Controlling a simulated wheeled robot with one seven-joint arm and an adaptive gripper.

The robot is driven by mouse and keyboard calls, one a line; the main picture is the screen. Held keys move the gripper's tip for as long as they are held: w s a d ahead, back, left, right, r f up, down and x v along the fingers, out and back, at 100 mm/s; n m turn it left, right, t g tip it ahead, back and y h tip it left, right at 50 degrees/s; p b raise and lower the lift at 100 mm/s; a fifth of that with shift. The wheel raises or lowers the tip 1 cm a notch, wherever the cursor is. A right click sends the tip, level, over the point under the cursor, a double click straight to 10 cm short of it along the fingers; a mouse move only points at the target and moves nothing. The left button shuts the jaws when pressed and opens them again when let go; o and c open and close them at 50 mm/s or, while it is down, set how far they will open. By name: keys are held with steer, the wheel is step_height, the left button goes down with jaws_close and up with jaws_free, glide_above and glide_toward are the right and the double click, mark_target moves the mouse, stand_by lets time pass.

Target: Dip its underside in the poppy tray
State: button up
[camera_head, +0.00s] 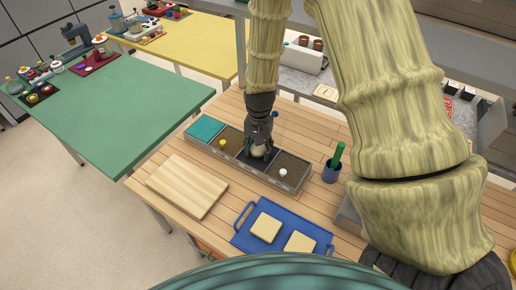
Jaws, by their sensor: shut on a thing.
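My gripper (258,147) is at the low seed box in the middle of the wooden table. It is shut on a small pale dough piece (258,152), mostly hidden by the fingers. The piece is over or in the dark compartment (246,160), which looks like the poppy tray. I cannot tell whether its underside touches the seeds. To the left are a brown compartment (233,148) with a yellow knob and a teal-topped part (203,129). To the right is a brown speckled compartment (292,165) with a white knob.
A wooden board (187,186) lies front left. A blue tray (284,237) with two pale square pieces is in front. A blue cup (331,172) with a green stick stands right of the box. My arm hides much of the right side.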

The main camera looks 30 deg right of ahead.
steer(key=shift+r+p, duration=2.5)
steer(key=shift+r, duration=1.2)
